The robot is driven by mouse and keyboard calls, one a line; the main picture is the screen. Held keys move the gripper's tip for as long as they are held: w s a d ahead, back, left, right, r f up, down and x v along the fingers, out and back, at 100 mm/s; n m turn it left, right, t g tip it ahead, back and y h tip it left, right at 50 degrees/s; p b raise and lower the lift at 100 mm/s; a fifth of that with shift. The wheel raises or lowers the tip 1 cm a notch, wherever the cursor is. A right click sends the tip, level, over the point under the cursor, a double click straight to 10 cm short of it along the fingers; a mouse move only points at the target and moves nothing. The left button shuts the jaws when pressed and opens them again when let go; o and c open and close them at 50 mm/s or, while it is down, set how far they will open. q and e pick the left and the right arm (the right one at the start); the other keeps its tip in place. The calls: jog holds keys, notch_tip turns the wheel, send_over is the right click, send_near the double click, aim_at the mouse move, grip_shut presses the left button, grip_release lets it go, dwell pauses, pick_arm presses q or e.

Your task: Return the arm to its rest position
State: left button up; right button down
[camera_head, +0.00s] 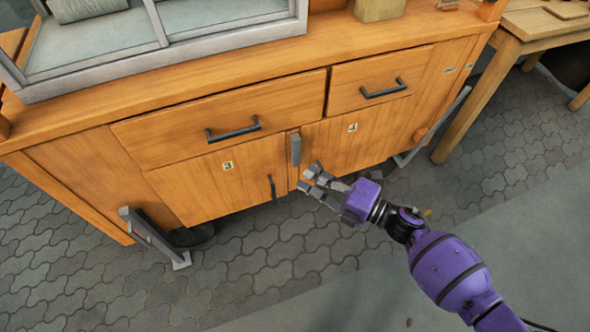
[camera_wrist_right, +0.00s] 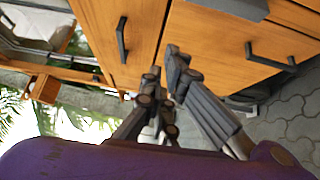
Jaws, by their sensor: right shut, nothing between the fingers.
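My right arm, purple with grey fingers, comes in from the lower right of the head view. Its gripper (camera_head: 312,181) is in front of the wooden cabinet (camera_head: 85,170), near the cabinet door marked 4 (camera_head: 350,150). The fingers are shut with nothing between them. In the right wrist view the same gripper (camera_wrist_right: 165,85) shows in front of the cabinet doors. I cannot tell from the head view whether the fingertips touch the door. My left gripper is not in view.
The door marked 3 (camera_head: 215,185) has a dark handle (camera_head: 272,187). Two drawers with dark handles (camera_head: 232,130) (camera_head: 383,89) sit above the doors. A grey-framed case (camera_head: 160,45) stands on top. A wooden table (camera_head: 535,25) is at the right. Paved floor in front is clear.

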jog(key=shift+s+d, duration=0.25)
jog(key=shift+d, duration=0.2)
